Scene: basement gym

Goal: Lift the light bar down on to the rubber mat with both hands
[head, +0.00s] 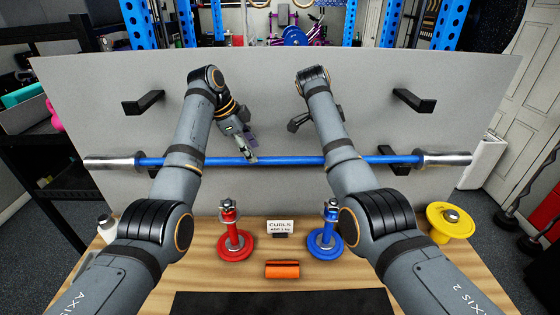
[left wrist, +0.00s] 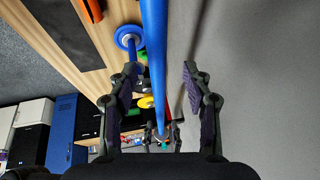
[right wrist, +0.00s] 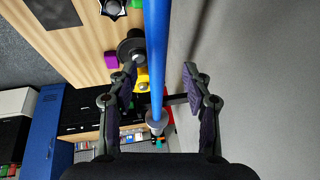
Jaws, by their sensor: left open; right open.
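The light bar (head: 290,161) is blue with silver ends and lies level in front of the grey board, apparently on the lower pair of black pegs. The black rubber mat (head: 280,303) lies on the wooden table at the front edge, with nothing on it. My left gripper (head: 248,150) is at the bar, left of its middle. In the left wrist view, the bar (left wrist: 154,50) runs between its open fingers. My right gripper (right wrist: 160,85) is also open, with the bar (right wrist: 157,50) between its fingers; in the head view my right arm mostly hides it.
Upper black pegs (head: 143,103) stick out above the bar.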

